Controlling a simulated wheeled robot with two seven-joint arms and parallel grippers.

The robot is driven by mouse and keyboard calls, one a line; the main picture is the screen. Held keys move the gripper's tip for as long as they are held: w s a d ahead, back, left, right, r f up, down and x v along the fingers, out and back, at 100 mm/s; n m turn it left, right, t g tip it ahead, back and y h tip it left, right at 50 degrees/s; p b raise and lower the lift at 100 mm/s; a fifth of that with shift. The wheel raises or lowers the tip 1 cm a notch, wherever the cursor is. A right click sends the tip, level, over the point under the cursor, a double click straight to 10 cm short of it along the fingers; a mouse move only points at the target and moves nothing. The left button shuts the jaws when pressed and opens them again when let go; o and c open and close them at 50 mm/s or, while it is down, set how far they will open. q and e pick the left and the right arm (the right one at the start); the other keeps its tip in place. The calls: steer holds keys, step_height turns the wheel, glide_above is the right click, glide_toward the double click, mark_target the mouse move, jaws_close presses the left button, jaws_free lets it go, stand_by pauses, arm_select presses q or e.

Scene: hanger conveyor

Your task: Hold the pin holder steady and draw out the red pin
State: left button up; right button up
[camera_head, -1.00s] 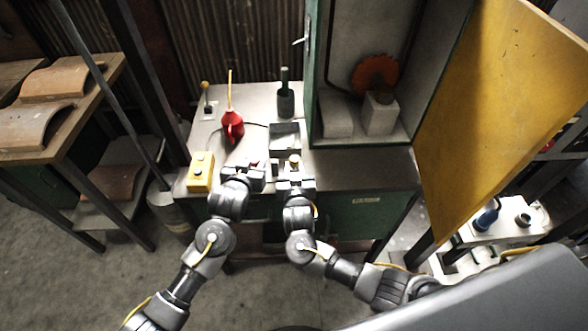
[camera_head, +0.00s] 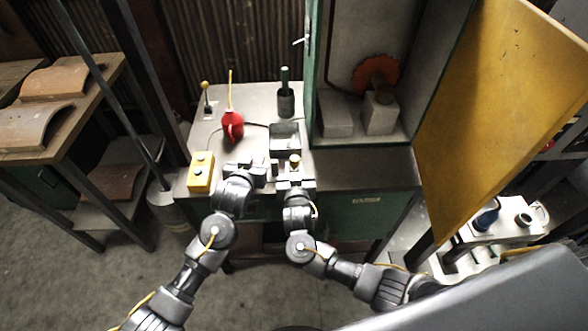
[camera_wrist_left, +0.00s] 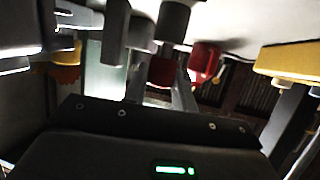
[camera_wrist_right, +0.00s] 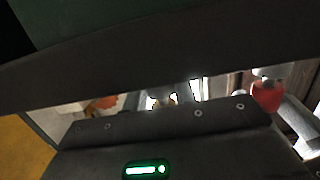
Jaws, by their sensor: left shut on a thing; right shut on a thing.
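My left gripper (camera_head: 252,168) is at the front of the worktable, beside my right gripper (camera_head: 295,178) and to its left. In the left wrist view a short red cylinder (camera_wrist_left: 162,71), which looks like the red pin, sits between the left fingers, which are shut on it. My right gripper is shut on the pin holder, which is mostly hidden by the jaws. A brass-coloured peg top (camera_head: 295,160) shows just beyond the right jaws. I cannot tell in these views whether the red pin still touches the holder.
A green cabinet edge (camera_head: 312,80) rises close to the right. The grippers have little room between them.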

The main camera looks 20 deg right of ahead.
stand_by(0.4)
arm_select(q)
steer(key=shift+r, duration=3.2)
arm_select(e)
steer(key=o, duration=1.1)
steer(key=v, duration=1.2)
steer(key=shift+f, duration=0.2)
